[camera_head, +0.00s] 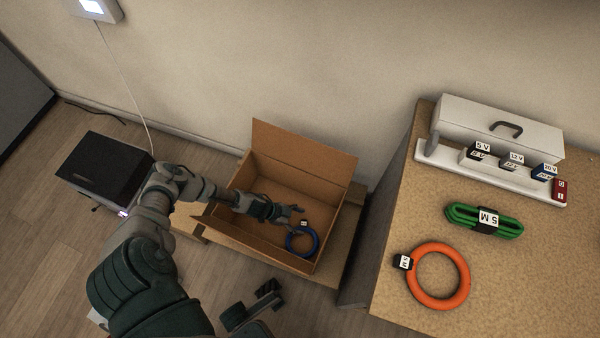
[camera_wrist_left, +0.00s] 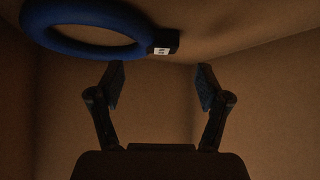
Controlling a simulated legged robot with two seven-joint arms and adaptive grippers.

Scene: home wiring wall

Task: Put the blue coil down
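The blue coil (camera_head: 301,241) is a ring with a small black tag bearing a white label. It is inside the open cardboard box (camera_head: 305,161), near the box's front right. My left gripper (camera_head: 296,214) reaches into the box, just beside the tag side of the coil. In the left wrist view the coil (camera_wrist_left: 88,28) is at the upper left, beyond the fingers. My left gripper (camera_wrist_left: 160,88) has its two fingers spread apart with nothing between them. A dark right gripper (camera_head: 252,304) shows at the bottom of the head view; its finger state is unclear.
A black box (camera_head: 101,168) stands on the left. The cardboard box's flaps stand open.

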